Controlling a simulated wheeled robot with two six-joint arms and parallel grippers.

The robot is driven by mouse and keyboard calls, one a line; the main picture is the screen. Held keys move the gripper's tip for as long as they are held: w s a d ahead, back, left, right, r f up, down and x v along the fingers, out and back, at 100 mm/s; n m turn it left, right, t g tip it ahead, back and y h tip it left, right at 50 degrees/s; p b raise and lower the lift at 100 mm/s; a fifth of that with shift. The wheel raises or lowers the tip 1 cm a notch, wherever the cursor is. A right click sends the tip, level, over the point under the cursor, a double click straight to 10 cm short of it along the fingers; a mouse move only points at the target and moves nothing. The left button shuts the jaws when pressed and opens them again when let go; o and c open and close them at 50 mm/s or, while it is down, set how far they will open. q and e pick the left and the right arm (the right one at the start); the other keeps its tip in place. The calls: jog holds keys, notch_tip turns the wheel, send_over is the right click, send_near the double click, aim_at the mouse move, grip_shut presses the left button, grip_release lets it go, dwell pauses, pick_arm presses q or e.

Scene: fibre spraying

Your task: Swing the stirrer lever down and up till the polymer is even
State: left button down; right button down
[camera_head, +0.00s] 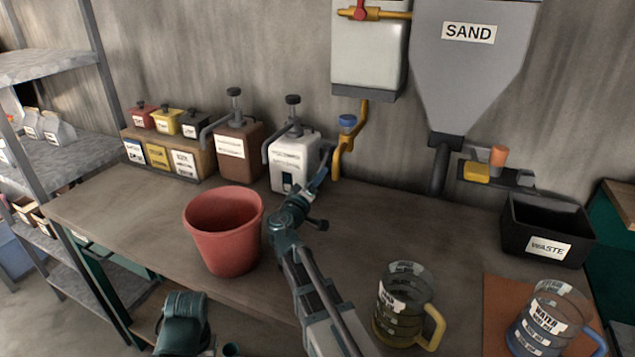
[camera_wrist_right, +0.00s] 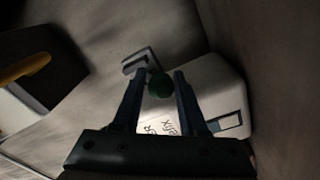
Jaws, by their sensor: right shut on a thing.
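The white polymer container (camera_head: 292,162) stands at the back of the bench against the wall, with a dark-knobbed pump on top and a small dark window low on its front. It also shows in the right wrist view (camera_wrist_right: 218,88). My right gripper (camera_head: 318,182) is at the container's right front side. In the right wrist view its fingers (camera_wrist_right: 158,82) are closed around a dark green round knob (camera_wrist_right: 159,86), which looks like the stirrer lever's end. The lever's shaft is mostly hidden. The state of the polymer inside cannot be seen.
A red bucket (camera_head: 226,232) stands left of my right arm. A brown pump container (camera_head: 238,153) stands left of the white one. Clear jugs (camera_head: 402,300) (camera_head: 548,318) stand at the right front, a black waste bin (camera_head: 546,232) behind. A yellow pipe (camera_head: 343,150) hangs close by.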

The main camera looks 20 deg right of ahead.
jog(key=shift+w, duration=0.2)
jog(key=c, duration=0.8)
grip_release()
jog(key=shift+o, duration=1.4)
jog(key=shift+w+d+f, duration=0.1)
jog(key=shift+w, duration=0.05)
